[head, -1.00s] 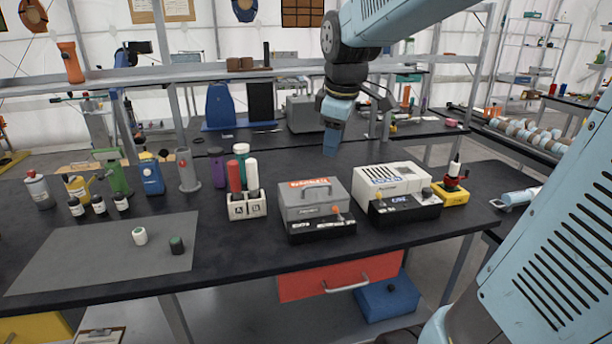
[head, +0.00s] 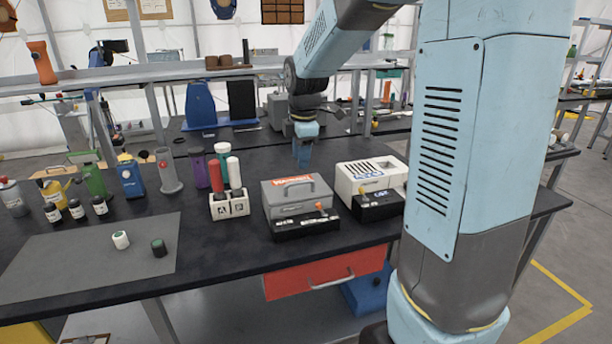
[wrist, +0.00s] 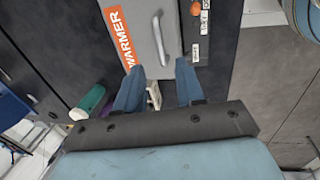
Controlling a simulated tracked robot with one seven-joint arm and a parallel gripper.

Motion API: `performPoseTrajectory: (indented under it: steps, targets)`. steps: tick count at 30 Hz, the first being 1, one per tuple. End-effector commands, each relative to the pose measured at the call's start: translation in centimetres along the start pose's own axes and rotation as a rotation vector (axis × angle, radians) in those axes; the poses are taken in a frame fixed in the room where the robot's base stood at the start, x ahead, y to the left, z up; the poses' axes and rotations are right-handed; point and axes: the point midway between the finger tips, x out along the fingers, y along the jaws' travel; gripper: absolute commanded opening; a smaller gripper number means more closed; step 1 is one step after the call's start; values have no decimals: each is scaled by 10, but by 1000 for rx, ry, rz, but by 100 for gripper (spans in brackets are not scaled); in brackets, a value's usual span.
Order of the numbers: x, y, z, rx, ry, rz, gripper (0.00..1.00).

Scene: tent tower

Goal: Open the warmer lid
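The warmer (head: 290,198) is a grey box with an orange label on its lid and a black front panel with an orange knob. It stands on the black bench, and its lid looks shut. The lid's metal handle (head: 298,186) also shows in the wrist view (wrist: 161,40), just beyond my fingertips. My gripper (head: 303,162) is above and toward the back of the warmer, pointing down. In the wrist view my gripper (wrist: 158,82) has its two blue fingers apart, with nothing held between them. The fingers do not appear to touch the handle.
A white slotted box (head: 362,178) stands close on the right. A white holder (head: 228,206) with red and white-topped tubes stands on the left. Two small jars (head: 140,243) sit on a grey mat (head: 85,262). My arm hides the bench's right part.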

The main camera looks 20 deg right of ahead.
Motion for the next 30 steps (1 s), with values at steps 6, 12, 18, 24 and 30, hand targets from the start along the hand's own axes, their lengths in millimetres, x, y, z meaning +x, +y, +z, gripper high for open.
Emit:
performPoseTrajectory:
  steps: [6,12,18,24,30]
  targets:
    - [39,-1,0,0,0,-4,38]
    - [64,0,1,1,-1,-2,38]
    - [74,0,1,1,-1,-1,38]
    - [75,0,1,2,-1,0,38]
    - [75,0,1,2,-1,0,26]
